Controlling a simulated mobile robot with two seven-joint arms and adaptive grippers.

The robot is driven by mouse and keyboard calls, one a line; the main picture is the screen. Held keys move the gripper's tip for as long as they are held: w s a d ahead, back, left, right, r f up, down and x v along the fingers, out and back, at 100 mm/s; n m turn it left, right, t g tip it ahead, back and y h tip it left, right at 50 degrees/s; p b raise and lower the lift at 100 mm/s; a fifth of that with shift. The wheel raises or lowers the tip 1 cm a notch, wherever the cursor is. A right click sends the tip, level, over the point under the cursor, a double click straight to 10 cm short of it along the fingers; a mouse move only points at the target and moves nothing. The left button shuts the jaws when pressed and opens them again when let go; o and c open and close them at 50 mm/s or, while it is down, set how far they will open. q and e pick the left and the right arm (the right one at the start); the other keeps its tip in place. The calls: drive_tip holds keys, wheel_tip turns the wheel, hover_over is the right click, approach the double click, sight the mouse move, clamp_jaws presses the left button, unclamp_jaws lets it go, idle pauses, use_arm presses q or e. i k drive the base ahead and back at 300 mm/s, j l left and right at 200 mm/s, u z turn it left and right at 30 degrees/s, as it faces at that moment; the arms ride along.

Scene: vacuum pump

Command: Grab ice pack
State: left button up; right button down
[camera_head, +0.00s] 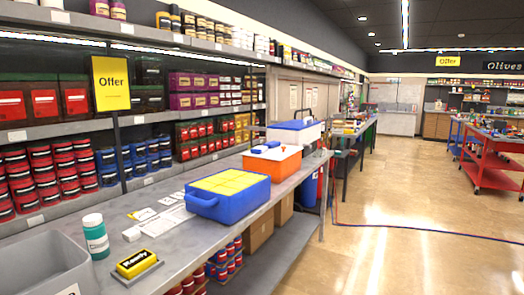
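I cannot pick out an ice pack with certainty. A blue tub (212,205) with a handle stands on the grey workbench, filled with yellow blocks (228,183). Behind it is an orange box (285,165) with a pale top, and a small blue item (272,144) lies on that top. A white box with a blue lid (293,125) stands further back; whatever is inside it is hidden. Neither of my grippers is in view.
A green-labelled bottle (95,237), a yellow-and-black "Ready" block (137,262) and a grey bin (45,270) stand on the near workbench (185,260). Stocked shelves line the left wall. A blue hose (420,231) crosses the open floor. A red cart (490,160) stands at right.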

sight(260, 149)
drive_tip(key=i+l+z, duration=0.45)
drive_tip(key=i+z, duration=0.15)
drive_tip(key=i, duration=0.25)
drive_tip(key=i+z, duration=0.4)
drive_tip(key=i, duration=1)
drive_tip(key=i+l+u, duration=0.2)
drive_tip(key=i, duration=0.2)
drive_tip(key=i+u, duration=0.2)
drive_tip(key=i, duration=0.25)
drive_tip(key=i+l+u, duration=0.25)
drive_tip(key=i, duration=0.15)
drive_tip(key=i+l+u, duration=0.15)
drive_tip(key=u, duration=0.25)
drive_tip(key=i+l+u, duration=0.25)
drive_tip(key=u, duration=0.15)
drive_tip(key=i+l+u, duration=0.2)
drive_tip(key=u, duration=0.2)
drive_tip(key=i+l+u, duration=0.1)
drive_tip(key=l+u, duration=0.3)
drive_tip(key=i+l+u, duration=0.1)
drive_tip(key=l+u, duration=0.3)
drive_tip(key=j, duration=0.1)
